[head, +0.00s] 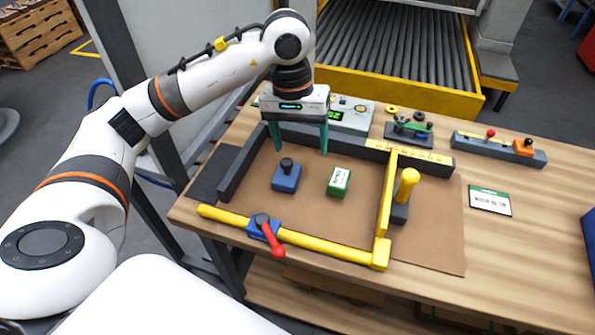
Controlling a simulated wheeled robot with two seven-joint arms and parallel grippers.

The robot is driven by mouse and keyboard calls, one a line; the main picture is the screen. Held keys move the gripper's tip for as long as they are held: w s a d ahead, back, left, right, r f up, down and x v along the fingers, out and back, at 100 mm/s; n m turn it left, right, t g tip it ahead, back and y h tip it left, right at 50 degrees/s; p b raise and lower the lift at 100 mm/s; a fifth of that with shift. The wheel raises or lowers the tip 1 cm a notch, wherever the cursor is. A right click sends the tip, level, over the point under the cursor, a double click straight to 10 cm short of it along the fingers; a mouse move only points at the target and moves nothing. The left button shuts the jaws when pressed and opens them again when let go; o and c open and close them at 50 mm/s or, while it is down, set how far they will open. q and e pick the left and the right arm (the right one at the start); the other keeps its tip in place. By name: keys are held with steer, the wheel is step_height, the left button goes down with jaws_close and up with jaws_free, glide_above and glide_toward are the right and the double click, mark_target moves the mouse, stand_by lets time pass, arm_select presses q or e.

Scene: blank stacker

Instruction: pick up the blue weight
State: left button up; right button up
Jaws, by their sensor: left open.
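The blue weight (286,178) is a small blue block with a dark knob on top. It stands upright on the brown mat (310,212), inside the frame. My left gripper (298,146) hangs above and a little behind it, pointing down. Its two teal fingers are wide apart with nothing between them, and it does not touch the weight. My right gripper is not in the head view.
A green block with a white label (338,182) stands right of the weight. A yellow bar (330,248) with a red-handled blue clamp (264,228) runs in front. A dark rail (243,162) is on the left, and a yellow handle (406,186) on the right.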

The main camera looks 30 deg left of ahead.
mark_target(287, 161)
arm_select(q)
steer(key=a, duration=0.1)
steer(key=a+y, duration=0.1)
steer(key=a, duration=0.1)
steer(key=shift+w, duration=0.35)
steer(key=f, duration=0.5)
steer(key=shift+s+a+f, duration=0.1)
steer(key=shift+s+f, duration=0.05)
steer(key=shift+s, duration=0.05)
steer(key=shift+w+a+f+p, duration=0.1)
steer(key=shift+f+p, duration=0.3)
steer(key=shift+f, duration=1.1)
steer(key=shift+w+a+f+p, duration=0.1)
steer(key=shift+f+p, duration=0.25)
steer(key=shift+f, duration=1.15)
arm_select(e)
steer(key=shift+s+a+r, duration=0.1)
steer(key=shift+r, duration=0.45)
arm_select(q)
steer(key=shift+c, duration=0.5)
steer(key=shift+r, duration=0.1)
jaws_close()
